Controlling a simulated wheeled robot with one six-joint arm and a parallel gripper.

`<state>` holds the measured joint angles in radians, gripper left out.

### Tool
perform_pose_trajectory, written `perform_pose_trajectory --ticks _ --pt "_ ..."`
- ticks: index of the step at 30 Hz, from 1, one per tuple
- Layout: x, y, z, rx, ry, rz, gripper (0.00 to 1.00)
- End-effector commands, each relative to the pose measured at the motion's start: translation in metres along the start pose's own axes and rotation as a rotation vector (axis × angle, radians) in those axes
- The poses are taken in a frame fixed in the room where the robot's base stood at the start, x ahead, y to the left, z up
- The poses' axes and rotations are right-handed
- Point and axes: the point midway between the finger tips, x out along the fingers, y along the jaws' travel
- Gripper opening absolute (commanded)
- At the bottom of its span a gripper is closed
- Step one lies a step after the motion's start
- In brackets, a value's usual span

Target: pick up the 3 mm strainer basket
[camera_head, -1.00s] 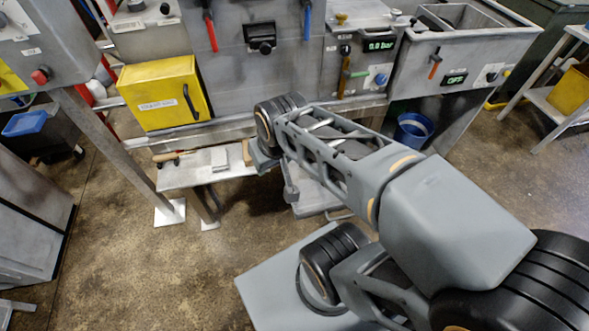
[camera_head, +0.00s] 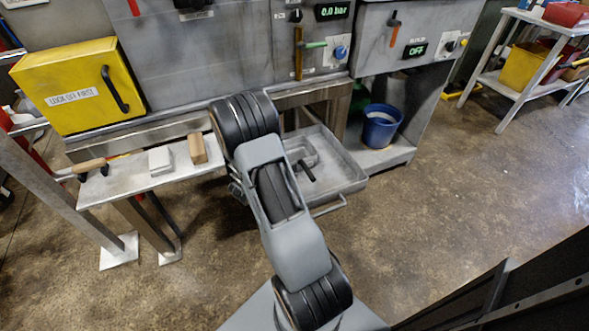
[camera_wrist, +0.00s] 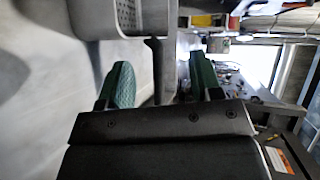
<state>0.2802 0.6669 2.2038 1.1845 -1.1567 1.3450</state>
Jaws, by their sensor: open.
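The strainer basket (camera_head: 301,151) is a small grey metal pan in the drawer-like metal tray, with a short dark handle pointing toward me. In the wrist view its perforated metal (camera_wrist: 128,15) shows at the top, partly cut off by the frame. Its dark handle (camera_wrist: 154,62) reaches down between the fingers. My gripper (camera_wrist: 160,76) is open, with one green-padded finger on each side of the handle and visible gaps to both. In the head view my arm hides the gripper. The mesh size cannot be read.
The metal tray (camera_head: 350,176) sticks out below the machine. A narrow shelf (camera_head: 120,184) at left carries a brush, a white block and a wooden block. A blue bucket (camera_head: 381,127) stands right of the tray.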

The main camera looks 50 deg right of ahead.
Motion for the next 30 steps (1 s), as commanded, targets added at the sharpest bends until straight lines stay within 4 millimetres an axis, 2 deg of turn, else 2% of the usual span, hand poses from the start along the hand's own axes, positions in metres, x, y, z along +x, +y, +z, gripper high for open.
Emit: perform_pose_trajectory --ticks 1,3,9,24,30 --pt "0.008 0.015 -0.011 0.020 0.049 -0.030 0.59" --pt "0.013 0.021 -0.023 0.046 0.100 -0.070 0.59" --pt "0.028 0.025 -0.040 0.081 0.164 -0.127 0.59" --pt "0.084 0.018 -0.048 0.080 0.164 -0.127 0.59" --pt "0.091 0.017 -0.049 0.078 0.162 -0.127 0.59"
